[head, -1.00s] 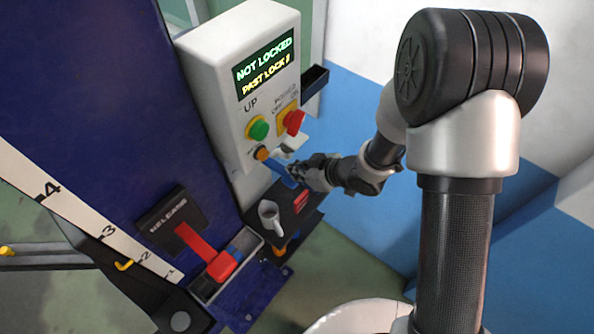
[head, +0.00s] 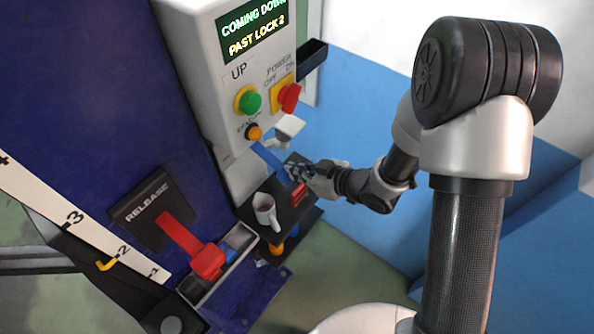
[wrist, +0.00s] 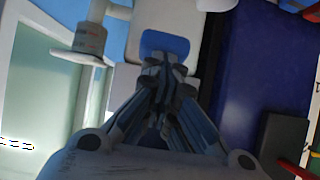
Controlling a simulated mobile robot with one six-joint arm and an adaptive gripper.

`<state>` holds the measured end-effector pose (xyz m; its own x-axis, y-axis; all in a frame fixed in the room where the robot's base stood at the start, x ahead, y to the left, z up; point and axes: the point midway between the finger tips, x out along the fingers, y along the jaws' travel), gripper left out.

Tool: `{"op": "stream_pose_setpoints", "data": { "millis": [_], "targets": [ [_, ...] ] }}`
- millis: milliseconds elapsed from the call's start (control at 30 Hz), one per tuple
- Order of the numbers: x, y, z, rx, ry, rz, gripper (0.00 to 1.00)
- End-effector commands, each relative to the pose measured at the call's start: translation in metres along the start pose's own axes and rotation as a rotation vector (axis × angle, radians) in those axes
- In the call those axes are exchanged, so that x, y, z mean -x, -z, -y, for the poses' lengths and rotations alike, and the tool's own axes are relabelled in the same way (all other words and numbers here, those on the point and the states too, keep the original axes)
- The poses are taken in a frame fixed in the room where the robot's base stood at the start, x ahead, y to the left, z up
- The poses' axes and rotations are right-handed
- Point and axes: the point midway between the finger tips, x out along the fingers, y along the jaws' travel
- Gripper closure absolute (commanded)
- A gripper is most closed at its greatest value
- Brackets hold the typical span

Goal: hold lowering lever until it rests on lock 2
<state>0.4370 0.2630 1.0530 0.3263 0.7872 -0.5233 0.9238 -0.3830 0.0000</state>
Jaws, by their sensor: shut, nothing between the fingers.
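A blue lever (head: 268,157) sticks out from the lower part of the white control box (head: 205,75). My gripper (head: 296,172) is shut at the lever's outer end, apparently pressing against it, with nothing between the fingers. In the wrist view the closed fingers (wrist: 163,68) overlap the blue lever end (wrist: 165,44). The display (head: 253,28) reads "COMING DOWN" and "PAST LOCK 2". The scale (head: 75,215) on the blue column shows numbers, with a yellow pointer (head: 107,265) near the 2.
A red release handle (head: 190,245) sits below the "RELEASE" plate (head: 152,205). A black shelf (head: 292,210) below the lever holds a white mug (head: 265,208) and a red item (head: 298,194). Green (head: 248,101) and red (head: 289,97) controls are on the box.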

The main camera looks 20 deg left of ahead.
Motion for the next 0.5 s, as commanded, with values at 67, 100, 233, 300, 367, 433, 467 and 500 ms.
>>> {"op": "stream_pose_setpoints", "data": {
  "millis": [67,100,233,300,367,433,467,500],
  "targets": [
    [-0.0003,-0.0003,0.0003,0.0,0.001,0.001,1.0],
    [-0.0004,-0.0003,0.0003,0.0,0.001,0.001,1.0],
    [-0.0004,-0.0003,0.0003,0.0,0.001,0.001,1.0],
    [-0.0003,-0.0001,0.0004,0.0,0.001,0.001,1.0],
    [0.0001,0.0006,0.0004,0.0,0.001,0.001,1.0],
    [0.0013,0.0025,0.0004,0.0,0.001,0.001,1.0],
    [0.0019,0.0036,0.0004,0.0,0.001,0.001,1.0],
    [0.003,0.0053,0.0004,0.0,0.001,0.0,1.0]
  ]
}}
